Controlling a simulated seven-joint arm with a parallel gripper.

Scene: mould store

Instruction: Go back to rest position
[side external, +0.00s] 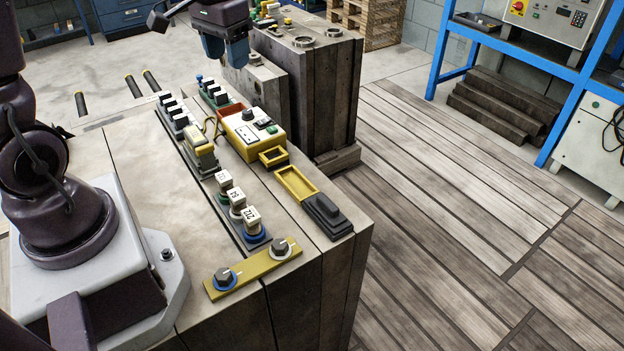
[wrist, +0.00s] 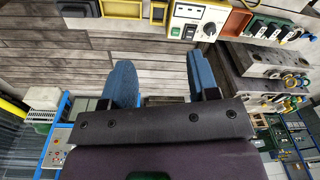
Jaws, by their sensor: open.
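My gripper (side external: 226,50) is raised at the top of the side external view, with its blue fingers pointing down over the far part of the workbench. In the wrist view my gripper (wrist: 162,82) shows two blue fingers spread wide apart, with nothing between them but the floor and background beyond. It appears apart from the things on the bench. Part of the arm above it is cut off by the top edge of the side external view.
The bench (side external: 130,180) carries a yellow control box (side external: 252,130), numbered blocks (side external: 236,198), a yellow tray (side external: 296,183) and a yellow strip with two knobs (side external: 252,268). A dark mould block (side external: 325,100) stands behind. A blue-framed rack (side external: 560,75) is at right. Plank floor (side external: 450,200) is clear.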

